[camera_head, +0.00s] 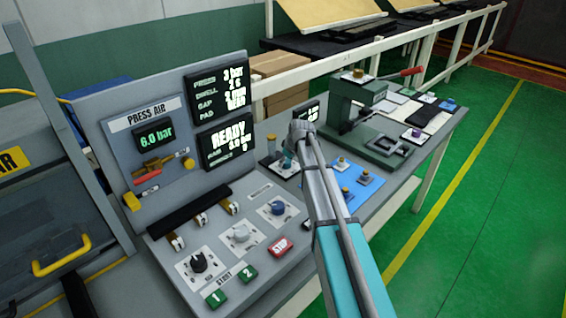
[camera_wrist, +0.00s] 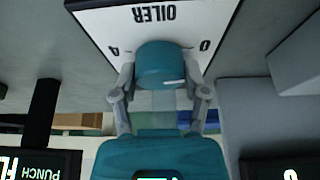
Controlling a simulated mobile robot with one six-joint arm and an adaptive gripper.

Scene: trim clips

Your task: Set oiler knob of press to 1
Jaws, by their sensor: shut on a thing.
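The oiler knob (camera_wrist: 160,62) is teal and round and sits on a white plate marked OILER (camera_wrist: 105,25), seen upside down in the wrist view. A 4 shows left of the knob and a 0 right of it; other marks are hidden. A short white line shows on the knob's lower right, by the right finger. My gripper (camera_wrist: 160,80) is shut on the knob, one grey finger on each side. In the head view, my wrist and arm partly cover this spot, where a small teal part (camera_head: 287,161) shows; I cannot tell whether it is knob or gripper.
The sloped console (camera_head: 160,228) carries a black knob (camera_head: 199,263), a grey knob (camera_head: 240,233), a blue knob (camera_head: 278,208) and a red STOP button (camera_head: 281,246). Display screens (camera_head: 226,140) stand behind. A green press (camera_head: 357,100) stands further right on the bench.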

